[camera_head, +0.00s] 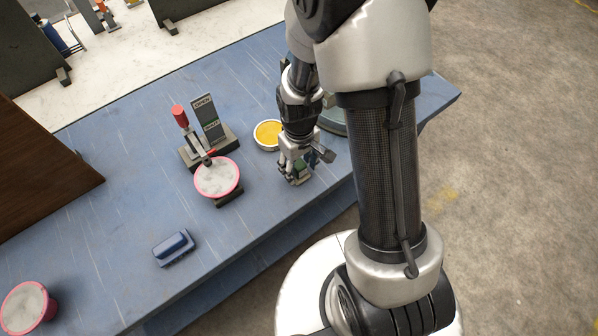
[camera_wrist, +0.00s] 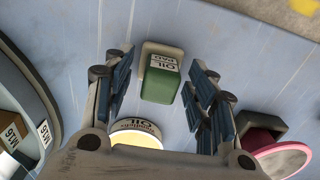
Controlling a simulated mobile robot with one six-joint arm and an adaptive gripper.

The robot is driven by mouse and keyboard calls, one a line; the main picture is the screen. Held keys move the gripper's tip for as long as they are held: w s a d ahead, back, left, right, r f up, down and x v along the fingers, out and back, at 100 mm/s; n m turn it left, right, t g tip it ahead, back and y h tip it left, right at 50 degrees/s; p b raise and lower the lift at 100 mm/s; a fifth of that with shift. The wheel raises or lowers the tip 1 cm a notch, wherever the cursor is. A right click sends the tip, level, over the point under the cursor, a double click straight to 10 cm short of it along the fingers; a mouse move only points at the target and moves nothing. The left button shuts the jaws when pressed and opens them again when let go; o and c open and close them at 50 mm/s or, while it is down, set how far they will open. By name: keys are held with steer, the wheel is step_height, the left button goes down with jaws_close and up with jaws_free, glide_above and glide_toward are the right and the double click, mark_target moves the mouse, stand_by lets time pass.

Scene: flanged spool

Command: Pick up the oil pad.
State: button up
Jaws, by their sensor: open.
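The oil pad is a small green block with a pale base and a label reading "OIL PAD" (camera_wrist: 160,82). In the wrist view it lies on the blue table between my two spread fingers, with a visible gap on both sides. My gripper (camera_wrist: 162,70) is open and empty. In the head view my gripper (camera_head: 296,166) points down at the table, right of the yellow tin. Only a bit of the green oil pad (camera_head: 302,170) shows there, mostly hidden by the fingers.
A round tin with yellow content (camera_head: 268,134) stands close by. A dark round tray (camera_head: 333,122) is partly behind my arm. A blue block (camera_head: 174,247) lies nearer the front edge.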

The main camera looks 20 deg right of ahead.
mark_target(299, 164)
steer(key=shift+f, duration=0.4)
steer(key=shift+r, duration=0.1)
steer(key=shift+c, duration=0.6)
steer(key=c, duration=1)
steer(key=shift+r, duration=0.1)
step_height(299, 164, up, 20)
steer(key=p, duration=0.6)
